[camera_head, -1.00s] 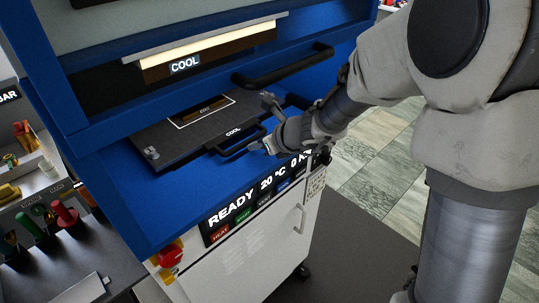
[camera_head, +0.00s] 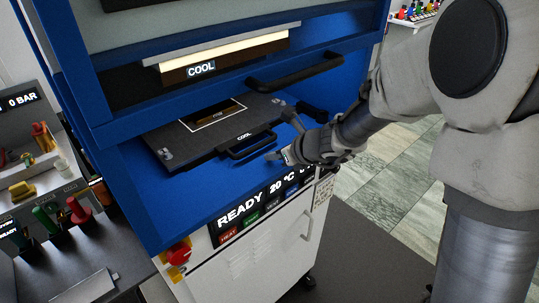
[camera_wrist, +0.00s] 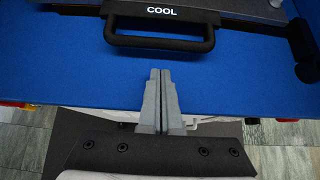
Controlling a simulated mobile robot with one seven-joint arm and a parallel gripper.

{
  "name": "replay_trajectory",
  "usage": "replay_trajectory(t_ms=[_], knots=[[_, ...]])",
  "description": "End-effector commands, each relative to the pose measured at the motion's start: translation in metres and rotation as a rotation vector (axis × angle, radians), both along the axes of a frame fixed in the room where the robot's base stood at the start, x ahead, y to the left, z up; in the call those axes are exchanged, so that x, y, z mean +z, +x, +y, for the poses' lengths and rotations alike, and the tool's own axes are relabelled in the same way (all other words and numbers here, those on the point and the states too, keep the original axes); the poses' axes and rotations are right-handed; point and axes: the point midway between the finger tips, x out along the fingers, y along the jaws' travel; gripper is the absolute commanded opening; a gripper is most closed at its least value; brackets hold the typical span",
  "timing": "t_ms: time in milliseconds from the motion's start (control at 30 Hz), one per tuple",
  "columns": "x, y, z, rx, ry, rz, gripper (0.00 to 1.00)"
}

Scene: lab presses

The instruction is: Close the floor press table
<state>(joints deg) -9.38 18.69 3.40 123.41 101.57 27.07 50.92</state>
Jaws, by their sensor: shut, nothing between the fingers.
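The floor press is a blue frame (camera_head: 200,212) on a white cabinet. Its black table (camera_head: 190,143), a flat plate labelled COOL, lies in the lower opening over the blue bed. The plate's black handle (camera_head: 252,147) faces the front; it also shows in the wrist view (camera_wrist: 160,34). My gripper (camera_head: 277,157) is in front of the handle, slightly right, apart from it. In the wrist view my gripper's fingers (camera_wrist: 160,75) are together and empty, pointing at the handle with blue surface between.
A black bar handle (camera_head: 296,74) crosses the press above the plate. A control panel reading READY (camera_head: 240,218) and a red button (camera_head: 179,254) sit below. A bench with bottles (camera_head: 60,222) stands at left. Tiled floor (camera_head: 385,180) is open at right.

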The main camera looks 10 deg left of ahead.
Motion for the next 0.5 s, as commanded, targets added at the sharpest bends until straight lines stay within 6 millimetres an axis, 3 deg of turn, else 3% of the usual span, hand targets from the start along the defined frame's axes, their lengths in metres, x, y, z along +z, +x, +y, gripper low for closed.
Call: replay_trajectory(t_ms=[167, 200, 500], knots=[[-0.004, 0.001, -0.009, 0.000, -0.002, 0.002, 0.00], [0.007, -0.004, -0.015, -0.002, -0.002, -0.003, 0.00], [0.045, -0.035, -0.050, 0.000, -0.003, -0.001, 0.00]])
